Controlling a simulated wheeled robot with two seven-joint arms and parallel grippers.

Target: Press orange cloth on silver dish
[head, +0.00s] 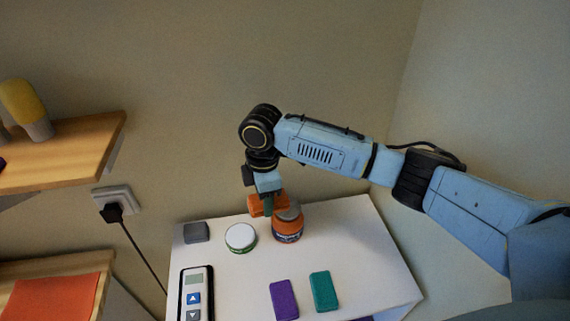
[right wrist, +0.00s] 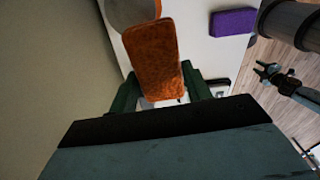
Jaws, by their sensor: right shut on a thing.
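My right gripper (head: 268,207) is shut on an orange cloth (head: 256,205), a folded block-like pad. It is held above the back of the white table, close to an orange jar. In the right wrist view the cloth (right wrist: 153,60) sticks out from between the dark green fingers (right wrist: 160,88). I cannot clearly make out a silver dish. A round white-topped tin with a green side (head: 240,238) stands just left of and below the cloth in the head view. My left gripper (right wrist: 268,73) shows small at the right of the right wrist view, its fingers apart and empty.
The orange jar with a grey lid (head: 288,225) stands beside the gripper. On the white table (head: 350,250) are a grey block (head: 196,232), a handheld device (head: 196,292), a purple block (head: 284,299) and a green block (head: 323,291). Wooden shelves (head: 85,150) stand at left.

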